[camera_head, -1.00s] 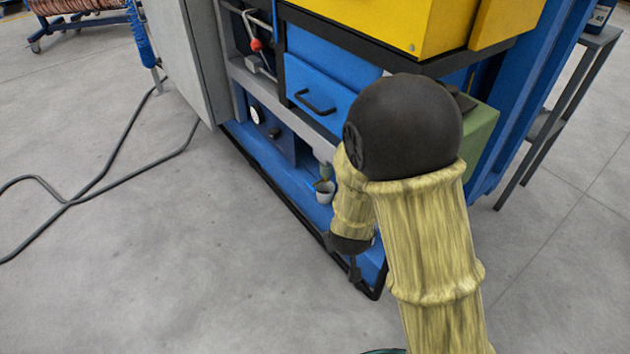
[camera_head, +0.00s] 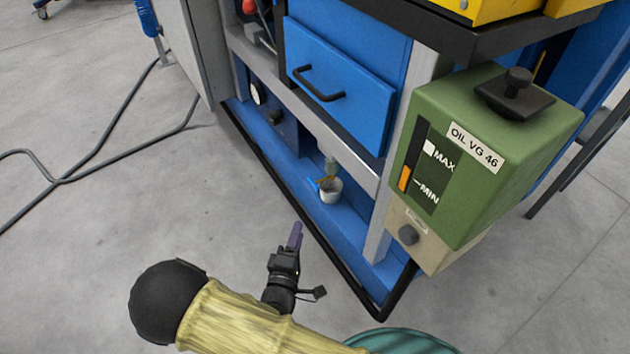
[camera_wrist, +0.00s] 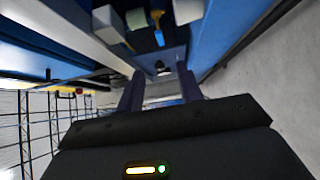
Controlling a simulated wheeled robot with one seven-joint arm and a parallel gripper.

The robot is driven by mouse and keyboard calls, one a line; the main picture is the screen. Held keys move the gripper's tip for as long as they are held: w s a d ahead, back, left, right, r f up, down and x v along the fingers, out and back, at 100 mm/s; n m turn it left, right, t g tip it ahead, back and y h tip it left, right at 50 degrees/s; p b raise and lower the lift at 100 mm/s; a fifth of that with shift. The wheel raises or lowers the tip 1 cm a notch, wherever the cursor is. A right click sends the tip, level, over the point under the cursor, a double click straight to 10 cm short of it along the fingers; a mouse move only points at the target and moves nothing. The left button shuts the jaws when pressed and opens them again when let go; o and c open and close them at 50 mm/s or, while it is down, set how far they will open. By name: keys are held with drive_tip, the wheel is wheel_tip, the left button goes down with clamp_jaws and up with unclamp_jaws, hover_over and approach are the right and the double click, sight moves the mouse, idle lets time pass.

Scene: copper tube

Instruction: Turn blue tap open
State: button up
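A small tap with a grey-green body (camera_head: 331,166) hangs under the machine's frame in the head view. A small white cup (camera_head: 330,193) sits just below it on the blue base ledge. A small blue piece (camera_wrist: 159,38), likely the tap's handle, shows at the top middle of the wrist view. My gripper (camera_head: 296,234) is in front of the ledge, lower left of the cup and apart from it. In the wrist view its two dark fingers (camera_wrist: 160,72) stand apart with nothing held between them.
A green oil tank (camera_head: 490,150) juts out right of the tap. A blue drawer with a black handle (camera_head: 320,84) is above. A black base rail (camera_head: 300,218) edges the ledge. Open grey floor (camera_head: 110,240) with a cable lies left.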

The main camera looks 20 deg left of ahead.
sight(312, 186)
drive_tip(key=w+b, duration=0.2)
drive_tip(key=w, duration=0.3)
drive_tip(key=w+a+b, duration=0.1)
drive_tip(key=w+b, duration=0.2)
drive_tip(key=w, duration=0.3)
drive_tip(key=w+b, duration=0.3)
drive_tip(key=w, duration=0.3)
drive_tip(key=shift+w+a, duration=0.15)
drive_tip(key=shift+w, duration=0.05)
clamp_jaws()
